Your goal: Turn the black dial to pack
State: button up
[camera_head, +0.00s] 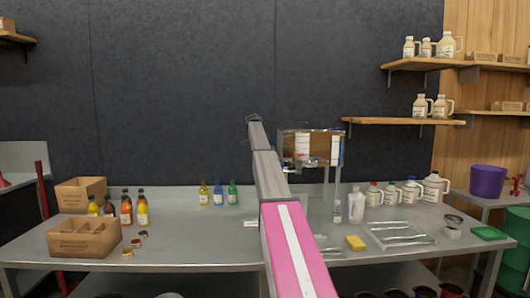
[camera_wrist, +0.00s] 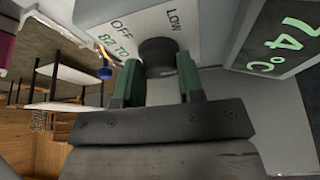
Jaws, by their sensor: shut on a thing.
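In the wrist view the black dial (camera_wrist: 158,50) sits on a pale panel (camera_wrist: 100,12), between the two green fingers of my gripper (camera_wrist: 157,68). The gripper is shut on the dial, one finger on each side. The panel carries the words OFF and LOW and partly visible figures reading "82 TO". I see no word "pack", and the dial's pointer mark cannot be made out. A dark display (camera_wrist: 285,35) beside the panel shows 74°C in green. In the head view my arm hides the gripper and the dial.
In the head view a steel table (camera_head: 180,245) holds cardboard boxes (camera_head: 85,240), coloured bottles (camera_head: 218,195), white jugs (camera_head: 410,193), a yellow sponge (camera_head: 356,243) and a tray (camera_head: 385,226). A raised metal box (camera_head: 325,150) stands right of my arm. Wooden shelves (camera_head: 400,121) hang at right.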

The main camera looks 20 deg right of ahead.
jog(key=o, duration=0.9)
jog(key=v, duration=1)
jog(key=shift+w+a+r, duration=0.1)
jog(key=shift+r, duration=0.3)
